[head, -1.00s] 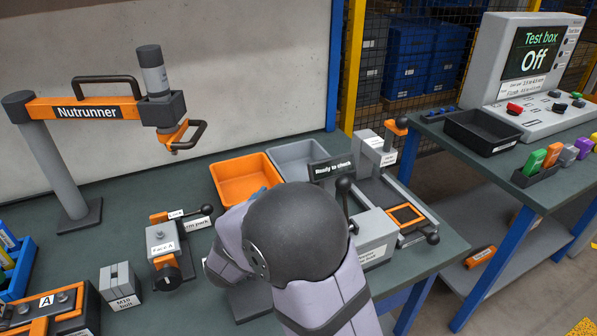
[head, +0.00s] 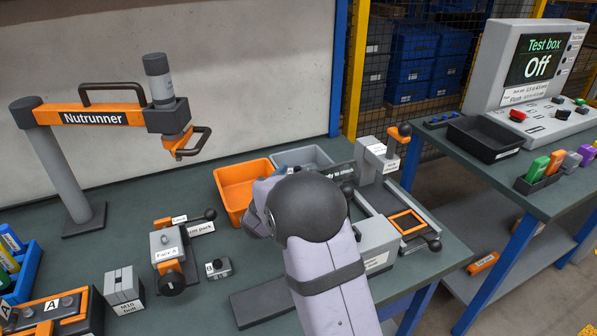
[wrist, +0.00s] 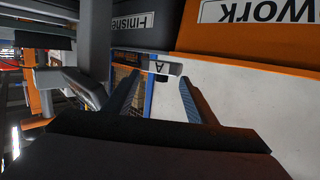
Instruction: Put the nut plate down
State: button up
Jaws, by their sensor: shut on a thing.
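My gripper (wrist: 158,80) shows in the wrist view, its two dark fingers shut on a small pale grey plate (wrist: 167,68) with an "A" on its label, which I take to be the nut plate. In the head view my own arm hides the fingertips and the plate. In the wrist view, the orange bin with a label ending in "work" (wrist: 285,40) and the grey bin labelled "Finished" (wrist: 140,28) are close by. I cannot tell whether the plate touches anything besides the fingers.
The orange bin (head: 232,203) and grey bin (head: 312,157) stand at the bench's back. A small block marked B (head: 217,267), the orange-and-grey fixture (head: 168,245) and M10 bolt block (head: 123,290) are to the left. The nutrunner (head: 95,118) overhangs the back left.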

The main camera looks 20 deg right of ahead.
aim_at(299, 167)
jog(key=x, duration=0.3)
jog(key=shift+w+d+r, duration=0.35)
jog(key=shift+s+a+f, duration=0.1)
jog(key=shift+f, duration=0.65)
jog(key=shift+f, duration=0.4)
jog(key=shift+f, duration=0.2)
jog(key=o, duration=1.3)
jog(key=shift+f, duration=0.1)
jog(key=shift+a, duration=0.1)
